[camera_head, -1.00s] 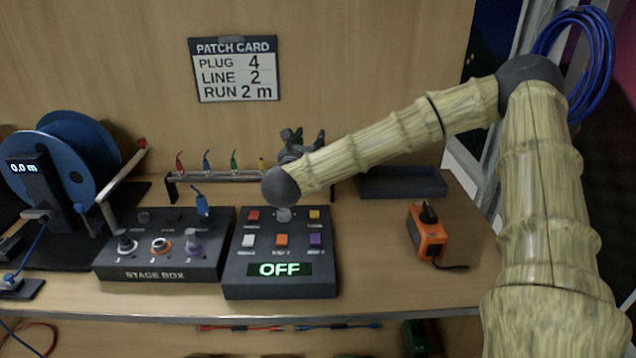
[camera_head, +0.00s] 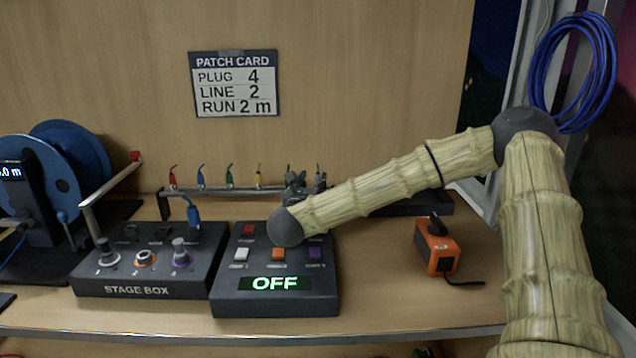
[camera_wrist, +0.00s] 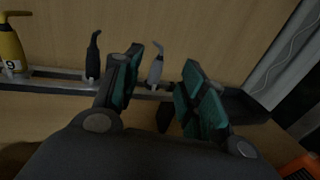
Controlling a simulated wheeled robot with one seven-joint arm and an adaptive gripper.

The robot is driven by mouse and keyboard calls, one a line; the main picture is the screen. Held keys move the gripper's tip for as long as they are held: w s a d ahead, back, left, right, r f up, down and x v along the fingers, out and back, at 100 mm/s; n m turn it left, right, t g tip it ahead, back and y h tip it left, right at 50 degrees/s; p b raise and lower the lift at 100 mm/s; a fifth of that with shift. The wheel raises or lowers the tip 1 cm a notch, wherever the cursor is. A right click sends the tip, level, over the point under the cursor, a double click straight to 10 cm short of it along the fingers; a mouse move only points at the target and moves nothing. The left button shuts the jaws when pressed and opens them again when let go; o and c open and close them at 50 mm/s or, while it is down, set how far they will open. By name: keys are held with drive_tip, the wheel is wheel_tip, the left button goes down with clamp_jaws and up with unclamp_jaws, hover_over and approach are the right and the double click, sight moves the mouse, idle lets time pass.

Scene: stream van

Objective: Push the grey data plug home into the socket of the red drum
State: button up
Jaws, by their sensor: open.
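The grey plug (camera_wrist: 156,66) stands upright on the rack in the wrist view, between the spread fingers of my gripper (camera_wrist: 165,60). The gripper is open, and I cannot tell whether either finger touches the plug. In the head view my gripper (camera_head: 296,181) is at the right part of the plug rack (camera_head: 215,190), small and partly hidden behind my wrist. The red drum and its socket are not in view; the drum that shows at the left is blue.
A dark plug (camera_wrist: 93,58) and a yellow plug (camera_wrist: 11,50) stand left of the grey one. A stage box (camera_head: 140,290), a button box reading OFF (camera_head: 275,302) and the blue drum (camera_head: 65,165) stand on the bench. An orange device (camera_head: 436,248) sits at the right.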

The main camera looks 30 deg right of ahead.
sight(317, 176)
drive_tip(key=shift+f+p+x, duration=0.1)
drive_tip(key=shift+p+x, duration=0.1)
drive_tip(key=shift+x, duration=1.65)
drive_tip(key=shift+f+p+x, duration=0.15)
drive_tip(key=shift+x, duration=1.7)
clamp_jaws()
